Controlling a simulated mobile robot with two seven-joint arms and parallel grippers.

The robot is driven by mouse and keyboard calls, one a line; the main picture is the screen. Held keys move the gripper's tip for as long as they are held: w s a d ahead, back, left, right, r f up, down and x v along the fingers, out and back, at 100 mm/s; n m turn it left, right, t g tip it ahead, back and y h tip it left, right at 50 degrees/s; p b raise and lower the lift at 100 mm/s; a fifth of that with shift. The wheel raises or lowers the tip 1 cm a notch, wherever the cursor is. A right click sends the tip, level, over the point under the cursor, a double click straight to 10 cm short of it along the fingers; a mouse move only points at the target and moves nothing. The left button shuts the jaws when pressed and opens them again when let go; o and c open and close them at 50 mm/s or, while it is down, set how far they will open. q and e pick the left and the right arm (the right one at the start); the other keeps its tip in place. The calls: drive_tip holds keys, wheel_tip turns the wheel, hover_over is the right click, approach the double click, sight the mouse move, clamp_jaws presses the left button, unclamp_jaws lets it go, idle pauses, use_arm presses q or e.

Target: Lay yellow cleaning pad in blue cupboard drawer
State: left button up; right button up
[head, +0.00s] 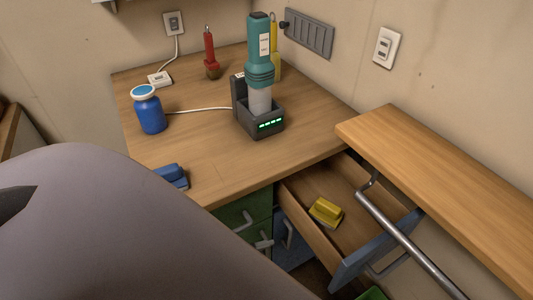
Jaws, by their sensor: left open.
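The yellow cleaning pad (326,212), a small block with a raised grip, lies inside the open blue cupboard drawer (361,262). It rests on the wooden drawer bottom, near the left side wall, with clear floor around it. No gripper touches it. A large grey part of my own arm fills the lower left of the head view. No fingers of my left gripper can be made out, and my right gripper does not show.
On the counter (205,165) stand a blue jar (149,110), a teal device in a dark charger (260,122), and a red bottle (210,55). A blue object (172,175) lies at the front edge. A wooden ledge (440,170) with a metal rail (405,240) overhangs the drawer's right side.

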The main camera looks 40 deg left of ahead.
use_arm(q)
drive_tip(key=n, duration=0.1)
drive_tip(key=s+n, duration=0.1)
drive_tip(key=n, duration=0.1)
drive_tip(key=a+f+n, duration=0.1)
drive_tip(key=shift+s, duration=0.3)
idle(1.1)
